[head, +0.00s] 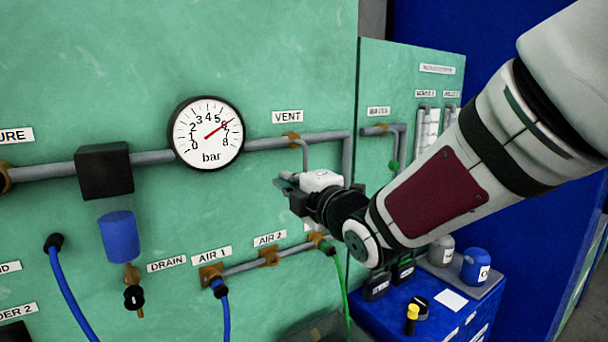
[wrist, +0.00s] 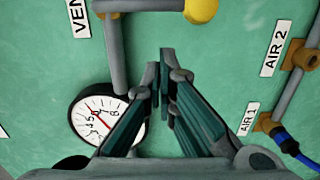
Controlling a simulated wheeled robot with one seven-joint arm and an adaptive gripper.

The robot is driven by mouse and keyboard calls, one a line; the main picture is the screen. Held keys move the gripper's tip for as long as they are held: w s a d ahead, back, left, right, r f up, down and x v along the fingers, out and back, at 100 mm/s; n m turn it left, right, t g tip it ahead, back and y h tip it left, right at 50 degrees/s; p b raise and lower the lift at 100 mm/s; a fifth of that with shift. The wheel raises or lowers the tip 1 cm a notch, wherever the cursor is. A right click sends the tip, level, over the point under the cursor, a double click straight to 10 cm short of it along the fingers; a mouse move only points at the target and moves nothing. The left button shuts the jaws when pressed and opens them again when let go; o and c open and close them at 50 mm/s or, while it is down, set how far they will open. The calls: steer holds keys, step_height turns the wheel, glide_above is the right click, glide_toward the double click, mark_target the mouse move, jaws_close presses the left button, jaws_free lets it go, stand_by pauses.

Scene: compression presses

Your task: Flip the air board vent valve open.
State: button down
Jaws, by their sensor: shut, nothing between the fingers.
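The white VENT label (head: 287,116) is on the green board, above a thin grey vent pipe (head: 305,155) that branches down from the main pipe. In the wrist view this vent pipe (wrist: 155,5) runs along the top edge to a yellow rounded part (wrist: 200,10), cut off by the frame. I cannot make out a valve lever or its position. My gripper (head: 284,182) is in front of the board below the vent pipe and hides what is behind it. In the wrist view my gripper (wrist: 160,60) is shut and empty, its tips apart from the yellow part.
A round pressure gauge (head: 207,133) and a black block (head: 104,171) sit on the main pipe at left. The AIR 1 (head: 211,255) and AIR 2 (head: 270,239) outlets are below, with a blue hose (head: 224,312) and a green hose (head: 342,285) hanging down.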

steer(key=shift+w+d, duration=0.8)
steer(key=shift+d, duration=0.1)
steer(key=shift+w, duration=0.1)
